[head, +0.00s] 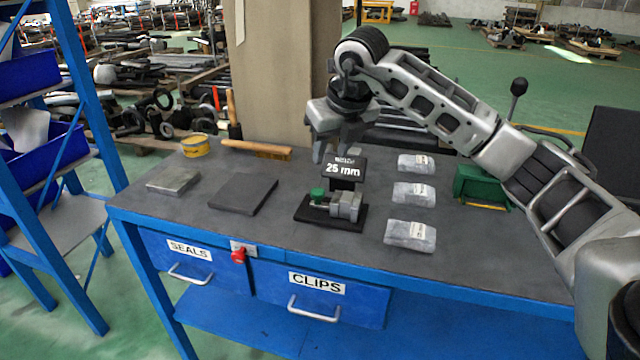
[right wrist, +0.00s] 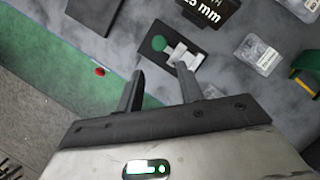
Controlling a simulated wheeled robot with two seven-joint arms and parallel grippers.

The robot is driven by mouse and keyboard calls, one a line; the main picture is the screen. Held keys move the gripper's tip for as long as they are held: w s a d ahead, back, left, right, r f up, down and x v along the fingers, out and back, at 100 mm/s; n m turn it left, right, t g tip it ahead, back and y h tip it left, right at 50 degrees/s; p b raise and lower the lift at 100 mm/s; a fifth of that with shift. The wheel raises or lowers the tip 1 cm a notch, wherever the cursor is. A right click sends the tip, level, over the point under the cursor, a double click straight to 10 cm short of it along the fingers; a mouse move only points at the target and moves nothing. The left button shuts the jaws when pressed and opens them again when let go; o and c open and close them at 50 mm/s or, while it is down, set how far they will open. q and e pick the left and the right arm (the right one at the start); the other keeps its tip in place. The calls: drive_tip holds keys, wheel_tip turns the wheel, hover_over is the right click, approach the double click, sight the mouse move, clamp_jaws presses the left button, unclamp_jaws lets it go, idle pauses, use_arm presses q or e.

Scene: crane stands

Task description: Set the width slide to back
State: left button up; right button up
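The width slide is a small fixture with a dark base plate (head: 312,212), a grey metal block (head: 346,205) and a green knob (head: 317,194) at its left. It also shows in the right wrist view, with the green knob (right wrist: 158,43) and metal block (right wrist: 184,56) beyond my fingers. A black sign reading "25 mm" (head: 345,169) stands behind it. My right gripper (head: 330,152) is above and behind the fixture. In the right wrist view its two fingers (right wrist: 161,80) are apart with nothing between them. My left gripper is not in view.
Blue drawers (head: 318,297) hang below. A pillar stands behind.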

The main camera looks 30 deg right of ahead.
sight(318, 191)
drive_tip(key=p+x, duration=0.1)
drive_tip(key=x, duration=1)
drive_tip(key=shift+f, duration=0.35)
